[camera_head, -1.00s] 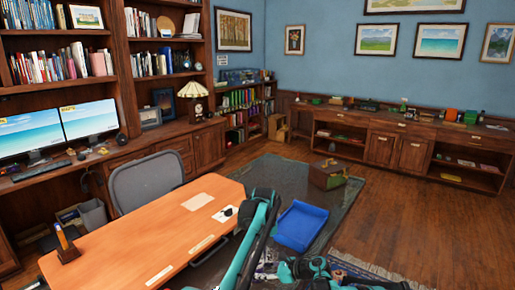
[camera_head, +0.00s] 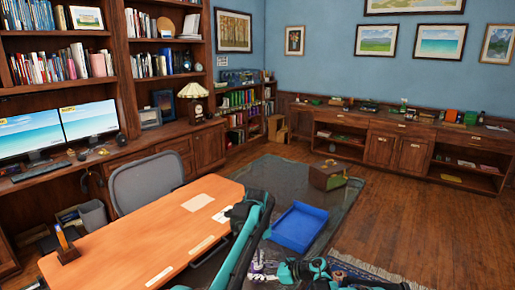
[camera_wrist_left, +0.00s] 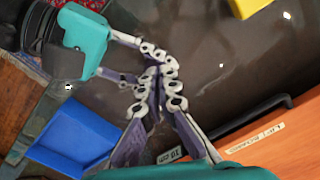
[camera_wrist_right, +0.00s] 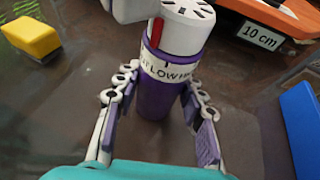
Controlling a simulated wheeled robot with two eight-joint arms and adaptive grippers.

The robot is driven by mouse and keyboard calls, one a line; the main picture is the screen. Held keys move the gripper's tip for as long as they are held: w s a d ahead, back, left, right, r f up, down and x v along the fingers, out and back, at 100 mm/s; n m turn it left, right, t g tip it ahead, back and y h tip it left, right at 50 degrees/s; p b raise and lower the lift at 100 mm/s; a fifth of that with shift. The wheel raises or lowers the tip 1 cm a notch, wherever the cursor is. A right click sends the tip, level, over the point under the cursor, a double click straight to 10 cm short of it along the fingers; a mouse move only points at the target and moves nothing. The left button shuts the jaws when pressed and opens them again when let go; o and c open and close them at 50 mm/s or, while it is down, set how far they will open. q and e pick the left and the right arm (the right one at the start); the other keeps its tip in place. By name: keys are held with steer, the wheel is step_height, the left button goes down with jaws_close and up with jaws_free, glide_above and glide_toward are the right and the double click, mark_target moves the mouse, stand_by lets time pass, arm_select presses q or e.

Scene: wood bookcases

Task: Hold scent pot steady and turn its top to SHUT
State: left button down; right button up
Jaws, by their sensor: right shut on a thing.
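The scent pot (camera_wrist_right: 168,75) shows in the right wrist view as a purple cylinder with a white lettered band, partly readable as "FLOWI". Its white top (camera_wrist_right: 182,28) has dark slots and a red mark at its left side. My right gripper (camera_wrist_right: 152,108) has its fingers on both sides of the pot and is shut on it. In the left wrist view, my left gripper's fingers (camera_wrist_left: 157,85) lie close together; I see no pot between them. My right gripper (camera_wrist_left: 128,60) comes in there from the upper left. A pale grey part hides some of the pot's upper left.
The orange desk (camera_head: 140,235) lies at the left, with a "10 cm" label (camera_wrist_right: 262,37) on its edge. A yellow block (camera_wrist_right: 33,38) lies at the right wrist view's upper left. Open wooden floor (camera_head: 420,215) lies to the right.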

arm_select(q)
steer(key=shift+a, duration=0.1)
step_height(320, 180, up, 6)
steer(key=shift+s, duration=0.35)
stand_by(0.6)
step_height(320, 180, down, 6)
steer(key=w+d, duration=0.1)
steer(key=d, duration=0.1)
steer(key=shift+w+d, duration=0.15)
stand_by(0.7)
steer(key=shift+w, duration=0.15)
stand_by(0.5)
